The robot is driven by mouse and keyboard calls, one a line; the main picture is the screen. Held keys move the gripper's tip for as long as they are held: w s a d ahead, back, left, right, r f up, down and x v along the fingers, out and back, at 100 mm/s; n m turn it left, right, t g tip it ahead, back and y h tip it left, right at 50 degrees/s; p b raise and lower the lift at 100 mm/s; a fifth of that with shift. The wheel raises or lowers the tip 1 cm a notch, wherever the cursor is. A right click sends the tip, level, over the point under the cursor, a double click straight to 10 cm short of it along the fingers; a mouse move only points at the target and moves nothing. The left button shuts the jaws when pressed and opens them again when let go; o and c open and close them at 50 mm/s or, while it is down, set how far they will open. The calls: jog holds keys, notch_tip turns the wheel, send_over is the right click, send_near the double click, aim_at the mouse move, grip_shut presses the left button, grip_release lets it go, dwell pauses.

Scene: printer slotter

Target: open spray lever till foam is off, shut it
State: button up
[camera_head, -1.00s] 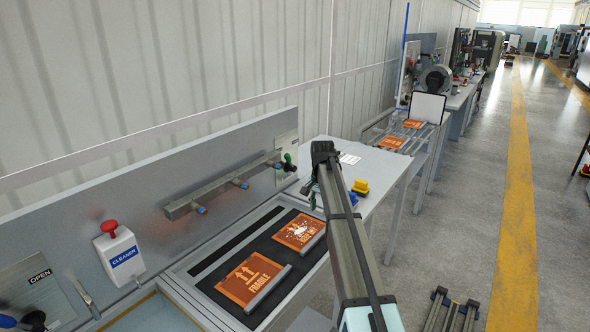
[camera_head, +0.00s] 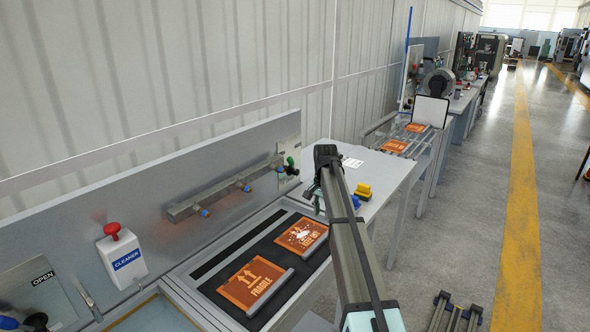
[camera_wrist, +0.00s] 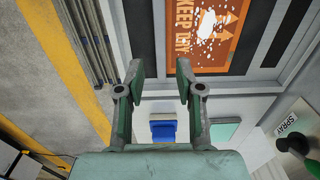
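The spray lever (camera_head: 291,162), with a green tip and dark knob, sits at the right end of the back panel. In the wrist view it shows at the lower right (camera_wrist: 293,143), beside a "SPRAY" label. White foam (camera_wrist: 213,18) lies in patches on an orange "KEEP DRY" plate (camera_wrist: 180,58); this plate also shows in the tray in the head view (camera_head: 290,244). My gripper (camera_wrist: 159,68) is open and empty, with its fingers apart, and is away from the lever. In the head view my arm hides most of the gripper.
A second orange "FRAGILE" plate (camera_head: 238,293) lies nearer in the dark tray. A pipe with blue-tipped nozzles (camera_head: 205,200) runs above the tray. A white cleaner box (camera_head: 122,259) with a red knob is on the panel.

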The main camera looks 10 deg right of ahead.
jog(key=shift+w+f, duration=0.1)
jog(key=shift+f, duration=0.05)
grip_shut()
jog(key=w+d+f+n+t+h+b, duration=0.1)
jog(key=w+n+t, duration=0.1)
jog(key=w, duration=0.1)
jog(key=w+d+f+n+t+b, duration=0.1)
jog(key=w+f+n+t, duration=0.1)
jog(key=w, duration=0.1)
jog(key=w+d+f+n+t+h+b, duration=0.1)
jog(key=w+d+f+n, duration=0.1)
jog(key=w, duration=0.1)
jog(key=shift+w+d+f+t+h, duration=0.1)
jog(key=shift+w+t+h, duration=0.2)
jog(key=shift+t, duration=0.1)
jog(key=w+n+t+b, duration=0.1)
jog(key=w+n+t, duration=0.2)
jog(key=w+n, duration=0.1)
jog(key=n, duration=0.1)
jog(key=w+n+t+h+b, duration=0.1)
jog(key=w+n+t, duration=0.1)
jog(key=shift+w+d+r+n+t+b, duration=0.1)
jog(key=shift+d+r+n+t+b, duration=0.1)
jog(key=shift+d+n+t+b, duration=0.1)
jog(key=a+r+n+t+y+b, duration=0.3)
jog(key=a+n+t+y, duration=0.6)
jog(key=n, duration=1.2)
jog(key=shift+s+a+r+n+b, duration=0.15)
jog(key=shift+s+a+n+b, duration=0.15)
jog(key=shift+a+b, duration=0.85)
